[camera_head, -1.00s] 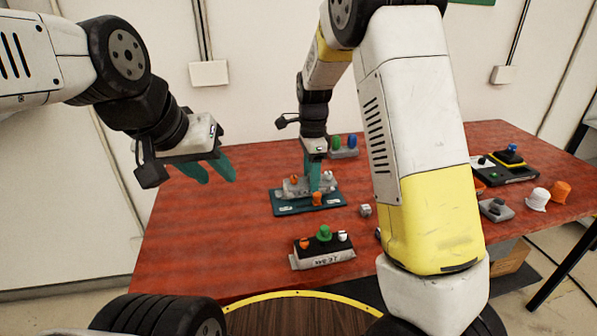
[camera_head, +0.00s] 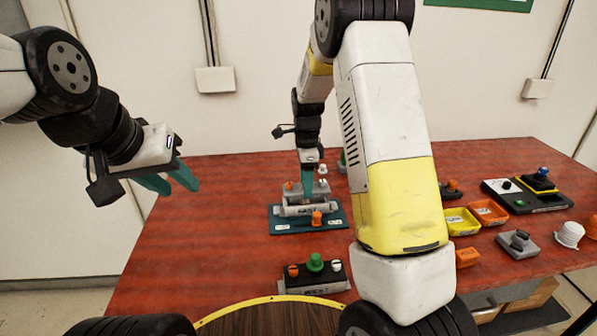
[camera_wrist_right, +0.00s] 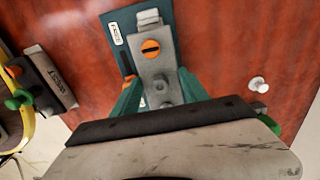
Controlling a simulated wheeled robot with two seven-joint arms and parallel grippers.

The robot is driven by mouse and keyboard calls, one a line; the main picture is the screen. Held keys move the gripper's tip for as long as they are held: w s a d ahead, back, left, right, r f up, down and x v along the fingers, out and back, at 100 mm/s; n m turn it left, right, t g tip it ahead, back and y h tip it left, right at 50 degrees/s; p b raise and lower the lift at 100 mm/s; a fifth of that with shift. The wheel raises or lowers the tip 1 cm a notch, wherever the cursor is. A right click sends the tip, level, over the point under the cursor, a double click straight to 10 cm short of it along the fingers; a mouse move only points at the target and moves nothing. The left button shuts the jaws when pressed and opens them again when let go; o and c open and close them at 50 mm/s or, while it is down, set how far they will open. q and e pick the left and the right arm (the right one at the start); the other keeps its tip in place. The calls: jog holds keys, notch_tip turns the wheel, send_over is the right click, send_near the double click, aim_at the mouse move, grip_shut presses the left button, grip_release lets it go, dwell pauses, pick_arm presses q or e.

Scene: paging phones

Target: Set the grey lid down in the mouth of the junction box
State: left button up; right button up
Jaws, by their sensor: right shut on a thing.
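The grey lid (camera_head: 303,190), with an orange slotted knob (camera_wrist_right: 150,48) near one end, is between the teal fingers of my right gripper (camera_head: 307,183). My right gripper is shut on it. A grey stub (camera_wrist_right: 160,87) shows between the fingers in the right wrist view. The lid is over the junction box (camera_head: 310,211), a grey box on a teal plate (camera_head: 336,225). Whether the lid touches the rim I cannot tell. The box mouth is mostly hidden. My left gripper (camera_head: 172,180) is open and empty in the air at left, well away from the box.
A labelled station (camera_head: 315,285) with orange, green and white knobs lies in front of the teal plate. Yellow (camera_head: 461,222) and orange (camera_head: 488,213) bins, a grey block (camera_head: 517,245) and a black unit (camera_head: 530,200) stand at right. The table's left part is clear.

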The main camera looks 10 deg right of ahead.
jog(key=shift+f, duration=0.5)
dwell(0.9)
jog(key=shift+f, duration=0.4)
jog(key=shift+f, duration=0.7)
dwell(0.8)
jog(key=o, duration=1.5)
jog(key=shift+o, duration=0.6)
jog(key=shift+o, duration=1.1)
jog(key=shift+r, duration=0.15)
